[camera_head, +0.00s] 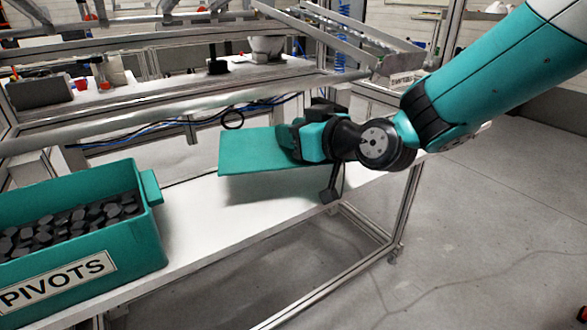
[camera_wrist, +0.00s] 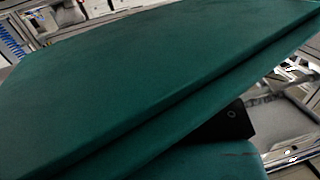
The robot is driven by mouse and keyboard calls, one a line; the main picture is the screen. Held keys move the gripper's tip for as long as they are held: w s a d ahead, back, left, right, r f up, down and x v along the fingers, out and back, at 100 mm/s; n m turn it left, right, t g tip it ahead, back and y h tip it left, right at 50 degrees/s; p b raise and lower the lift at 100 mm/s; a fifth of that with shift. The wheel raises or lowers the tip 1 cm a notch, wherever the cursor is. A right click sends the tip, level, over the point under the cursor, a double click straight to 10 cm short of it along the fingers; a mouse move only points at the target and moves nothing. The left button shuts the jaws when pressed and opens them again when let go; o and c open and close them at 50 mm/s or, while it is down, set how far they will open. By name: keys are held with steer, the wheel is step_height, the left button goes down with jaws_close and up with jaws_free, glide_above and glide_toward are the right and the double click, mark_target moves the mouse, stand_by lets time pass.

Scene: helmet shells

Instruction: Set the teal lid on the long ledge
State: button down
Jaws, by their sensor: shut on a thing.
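The teal lid (camera_head: 256,152) is a flat rectangular panel, held roughly level above the white ledge. It fills most of the wrist view (camera_wrist: 140,75). My gripper (camera_head: 297,140) is shut on the lid's right edge. The fingertips are largely hidden by the lid and my wrist. The long white ledge (camera_head: 205,215) runs from lower left to upper right along the front of the frame. A soft shadow lies on it beneath the lid, and the lid looks apart from it. The exact height of the gap is hard to tell.
A teal bin (camera_head: 88,270) labelled PIVOTS, holding many dark pieces, stands at the ledge's left end. Blue cables and metal rails run behind the ledge. A grey bowl-like part (camera_head: 266,48) sits on the shelf behind. The ledge between bin and lid is clear.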

step_height(320, 180, down, 7)
steer(key=shift+f+b, duration=0.15)
steer(key=shift+b, duration=0.2)
steer(key=c, duration=0.8)
jaws_free()
steer(key=b+v, duration=0.5)
steer(key=v, duration=0.7)
steer(key=s+d+f+g+h, duration=0.1)
steer(key=s+d+g+h, duration=0.1)
steer(key=s, duration=0.4)
steer(key=s+d+f+m+g+h, duration=0.1)
steer(key=s+d+g+h, duration=0.1)
steer(key=s+g, duration=0.3)
steer(key=s+d+f+m+g+h, duration=0.1)
steer(key=s+g, duration=0.3)
steer(key=s, duration=0.4)
steer(key=shift+s+d+f+h, duration=0.1)
steer(key=shift+s+d+h, duration=0.1)
steer(key=shift+d+h, duration=0.25)
steer(key=shift+s+d+f+h, duration=0.1)
steer(key=shift+s+d+h, duration=0.1)
steer(key=shift+d+h, duration=0.25)
